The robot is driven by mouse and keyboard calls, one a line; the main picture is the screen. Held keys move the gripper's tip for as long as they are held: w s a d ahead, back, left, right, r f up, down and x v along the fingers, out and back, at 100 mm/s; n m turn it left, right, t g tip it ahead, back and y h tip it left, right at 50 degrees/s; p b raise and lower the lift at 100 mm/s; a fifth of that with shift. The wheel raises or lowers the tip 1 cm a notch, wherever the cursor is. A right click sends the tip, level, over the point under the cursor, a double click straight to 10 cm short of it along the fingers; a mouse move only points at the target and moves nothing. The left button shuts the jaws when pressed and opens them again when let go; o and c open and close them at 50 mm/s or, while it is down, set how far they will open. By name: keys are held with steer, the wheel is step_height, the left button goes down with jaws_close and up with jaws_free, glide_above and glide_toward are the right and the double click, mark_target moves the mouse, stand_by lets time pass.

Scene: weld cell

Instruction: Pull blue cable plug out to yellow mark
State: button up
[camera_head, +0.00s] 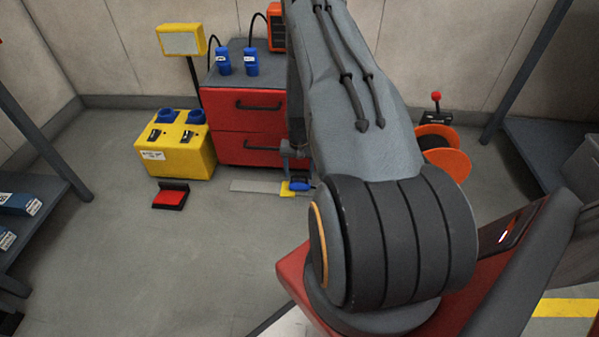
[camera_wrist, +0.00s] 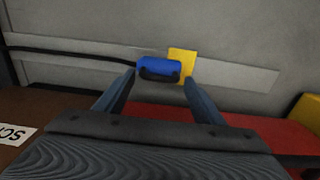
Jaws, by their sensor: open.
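The blue cable plug (camera_head: 300,186) lies on the floor strip at the right edge of the yellow mark (camera_head: 286,190). In the wrist view the blue plug (camera_wrist: 158,66) is beside the yellow mark (camera_wrist: 182,57), its end touching or slightly overlapping it. A black cable (camera_wrist: 70,50) runs from the plug to the left there. My gripper (camera_wrist: 159,76) is open, with one fingertip on each side of the plug's near edge and no visible grip. In the head view my gripper (camera_head: 293,153) is just above the plug, its fingertips hard to make out.
A grey strip (camera_head: 250,186) lies on the floor. A red drawer cabinet (camera_head: 240,150) stands behind it, with blue plugs on top. A yellow box (camera_head: 175,160) and a red pedal (camera_head: 171,197) are left. An orange reel (camera_head: 447,160) is right.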

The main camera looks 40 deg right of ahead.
step_height(320, 180, up, 8)
steer(key=p, duration=0.3)
steer(key=shift+f, duration=0.1)
stand_by(0.4)
